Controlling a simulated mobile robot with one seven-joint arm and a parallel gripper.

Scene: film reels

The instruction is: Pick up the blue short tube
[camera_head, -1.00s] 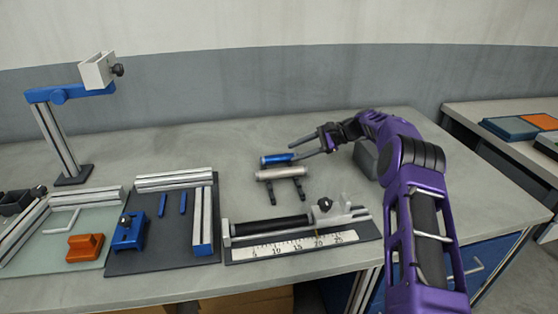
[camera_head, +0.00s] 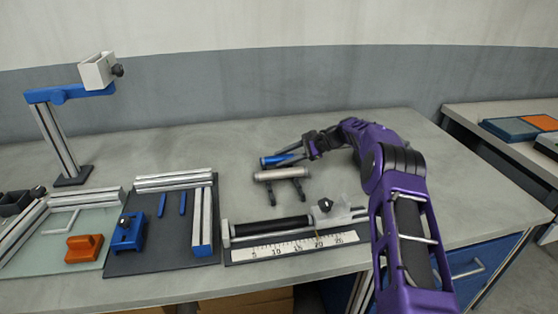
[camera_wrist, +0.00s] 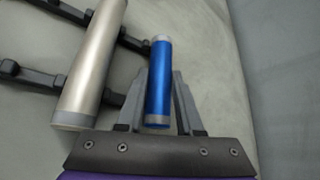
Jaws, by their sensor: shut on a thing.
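The blue short tube (camera_head: 275,161) has grey end bands and lies behind a silver tube on the grey table in the head view. It also shows in the wrist view (camera_wrist: 159,85), with its near end between the two fingers. My gripper (camera_wrist: 160,100) is shut on the blue tube, one finger on each side. In the head view my gripper (camera_head: 292,155) reaches it from the right, and the fingers partly hide its right end. I cannot tell whether the tube is clear of the table.
A silver tube (camera_head: 280,173) rests on dark supports (camera_head: 298,187) close beside the blue tube. In front is a plate with a black roller (camera_head: 270,226) and ruler (camera_head: 290,247). A dark board (camera_head: 160,250) with blue parts lies at left. The table behind is clear.

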